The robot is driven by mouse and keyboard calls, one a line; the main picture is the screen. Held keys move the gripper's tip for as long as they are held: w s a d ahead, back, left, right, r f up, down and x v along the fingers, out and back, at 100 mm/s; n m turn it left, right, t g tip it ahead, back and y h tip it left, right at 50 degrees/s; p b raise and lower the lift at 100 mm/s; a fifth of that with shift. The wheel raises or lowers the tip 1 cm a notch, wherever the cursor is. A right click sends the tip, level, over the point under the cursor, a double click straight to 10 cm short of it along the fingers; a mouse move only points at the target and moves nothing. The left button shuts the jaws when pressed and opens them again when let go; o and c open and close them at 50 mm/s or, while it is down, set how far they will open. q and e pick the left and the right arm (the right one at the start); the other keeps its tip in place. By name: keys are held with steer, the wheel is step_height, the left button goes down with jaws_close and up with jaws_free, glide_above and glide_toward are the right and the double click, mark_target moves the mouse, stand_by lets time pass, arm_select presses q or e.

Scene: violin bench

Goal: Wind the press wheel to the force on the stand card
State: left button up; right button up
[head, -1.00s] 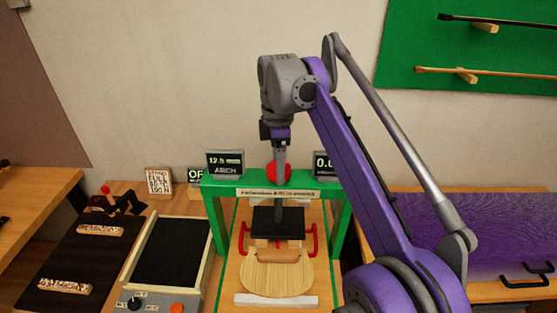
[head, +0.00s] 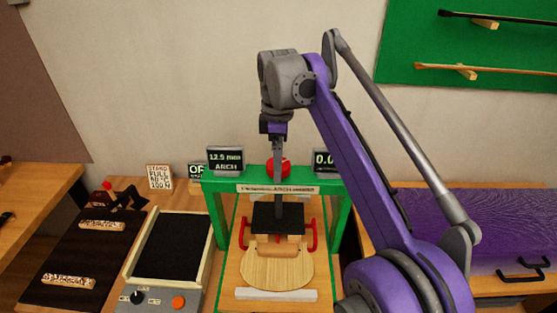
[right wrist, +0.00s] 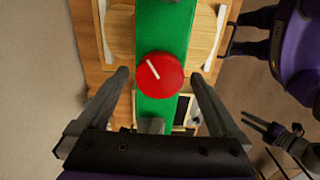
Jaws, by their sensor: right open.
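The red press wheel (head: 285,168) sits on top of the green press frame (head: 215,179); my fingers partly hide it in the head view. In the right wrist view the wheel (right wrist: 160,75) shows a white mark pointing up-left. My right gripper (right wrist: 159,73) is open, with one finger on each side of the wheel; I cannot tell if they touch it. The stand card (head: 159,177) is at the left, its small print seeming to read 100 N. A dark jawed part (right wrist: 270,135) at the right wrist view's right is probably my left gripper, its opening unclear.
A display (head: 224,160) on the press reads about 12.5 mm ARCH. Another display (head: 323,160) shows 0 and is partly hidden by my arm. A wooden plate (head: 277,270) lies under the black press block (head: 278,217). A black-topped box with knobs (head: 170,250) stands left.

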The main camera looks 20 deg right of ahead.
arm_select(q)
steer(key=r+p, duration=0.1)
steer(key=w+r, duration=0.1)
steer(key=w+r+p, duration=0.1)
steer(key=r, duration=0.1)
steer(key=shift+p, duration=0.35)
arm_select(e)
step_height(320, 180, up, 10)
steer(key=shift+r, duration=0.2)
arm_select(q)
steer(key=shift+s, duration=0.15)
stand_by(0.6)
